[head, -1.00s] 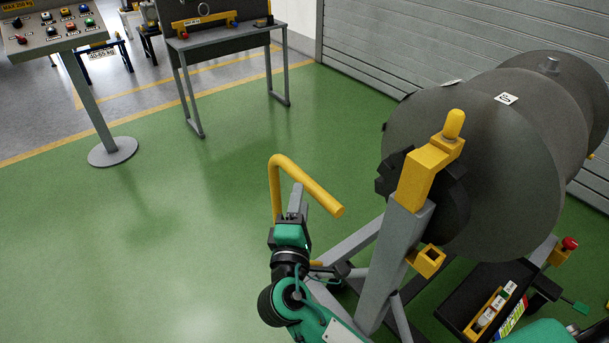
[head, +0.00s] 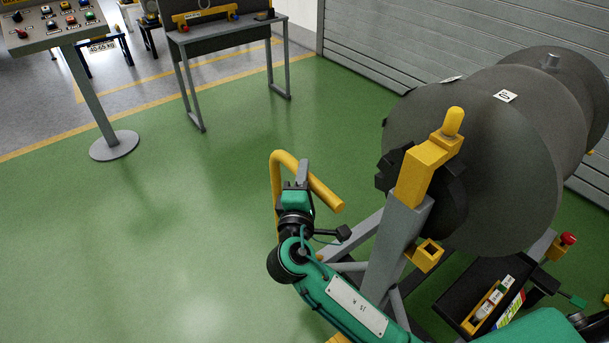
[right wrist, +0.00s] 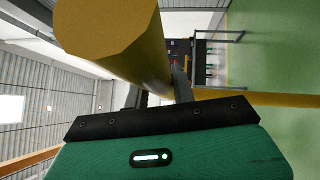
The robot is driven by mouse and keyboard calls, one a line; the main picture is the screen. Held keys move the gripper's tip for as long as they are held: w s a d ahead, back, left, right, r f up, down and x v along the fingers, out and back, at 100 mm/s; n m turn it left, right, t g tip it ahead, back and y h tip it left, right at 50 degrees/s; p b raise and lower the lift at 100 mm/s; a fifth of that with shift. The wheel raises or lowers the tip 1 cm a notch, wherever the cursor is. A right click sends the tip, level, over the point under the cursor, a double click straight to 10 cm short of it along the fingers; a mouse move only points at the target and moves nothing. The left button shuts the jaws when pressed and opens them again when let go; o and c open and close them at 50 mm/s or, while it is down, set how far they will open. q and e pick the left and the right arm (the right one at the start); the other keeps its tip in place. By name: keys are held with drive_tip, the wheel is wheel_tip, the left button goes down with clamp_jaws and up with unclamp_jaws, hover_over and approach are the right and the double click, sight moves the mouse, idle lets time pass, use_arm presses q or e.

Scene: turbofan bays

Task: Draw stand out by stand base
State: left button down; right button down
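The stand is a grey frame (head: 385,262) with a yellow bracket (head: 424,174) at its top, carrying a large dark grey engine body (head: 470,150) at the right in the head view. A bent yellow bar (head: 275,180) rises beside the stand's near side, partly hidden by my right arm. My right gripper (head: 297,172) is at this bar, near its upper bend. In the right wrist view the yellow bar (right wrist: 115,40) looms close and partly covers the fingers, which show a gap. Contact cannot be told. My left gripper is not in view.
A control panel (head: 55,30) on a post stands at the back left. A grey table (head: 225,35) stands at the back. A dark tray (head: 465,290) lies low by the stand. A grey shutter wall (head: 400,45) is behind the engine. The green floor at left is clear.

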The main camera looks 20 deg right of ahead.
drive_tip(key=shift+a+f, duration=0.1)
drive_tip(key=shift+s+a+f, duration=0.1)
drive_tip(key=shift+s+a, duration=0.05)
drive_tip(key=shift+a, duration=0.3)
drive_tip(key=shift+s+a+f, duration=0.1)
drive_tip(key=shift+s+a, duration=0.05)
drive_tip(key=shift+a, duration=0.25)
drive_tip(key=c, duration=1.2)
unclamp_jaws()
drive_tip(key=shift+a+r, duration=0.15)
drive_tip(key=shift+o, duration=0.2)
drive_tip(key=shift+d, duration=0.2)
use_arm(q)
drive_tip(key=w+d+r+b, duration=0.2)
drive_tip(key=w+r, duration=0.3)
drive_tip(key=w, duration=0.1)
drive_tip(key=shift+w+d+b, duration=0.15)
drive_tip(key=shift+b, duration=0.25)
use_arm(e)
drive_tip(key=v, duration=1.4)
